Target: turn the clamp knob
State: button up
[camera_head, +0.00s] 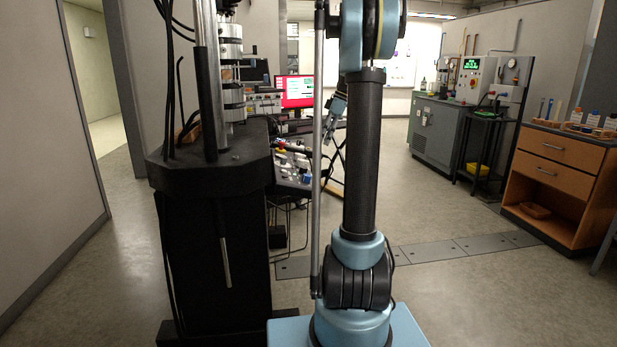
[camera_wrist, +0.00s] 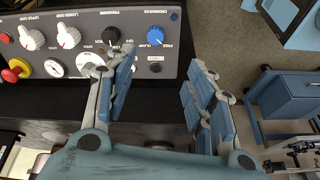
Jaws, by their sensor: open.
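The control panel (camera_wrist: 185,42) spans the upper left of the wrist view. A blue knob (camera_wrist: 155,36) on it has the labels FREE and CLAMP beside it, under the word CROSSHEAD. My gripper (camera_wrist: 160,62) is open and empty, its two blue-padded fingers apart. The blue knob lies in line with the gap between the fingers, nearer the left finger; I see no contact. The left finger overlaps the panel and partly covers the area by a black knob (camera_wrist: 111,36). In the head view the panel is small, behind my arm.
White knobs (camera_wrist: 68,36) and a red button (camera_wrist: 15,70) sit left on the panel. A blue-grey cabinet (camera_wrist: 290,98) stands at right. In the head view, a black testing machine (camera_head: 215,160) stands at left and a wooden drawer unit (camera_head: 555,175) at right, with open floor between.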

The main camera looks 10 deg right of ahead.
jog(key=w, duration=0.1)
send_near(308, 175)
jog(key=x, duration=0.9)
jog(key=shift+s+a+f, duration=0.1)
jog(key=shift+s, duration=0.05)
jog(key=c, duration=1.1)
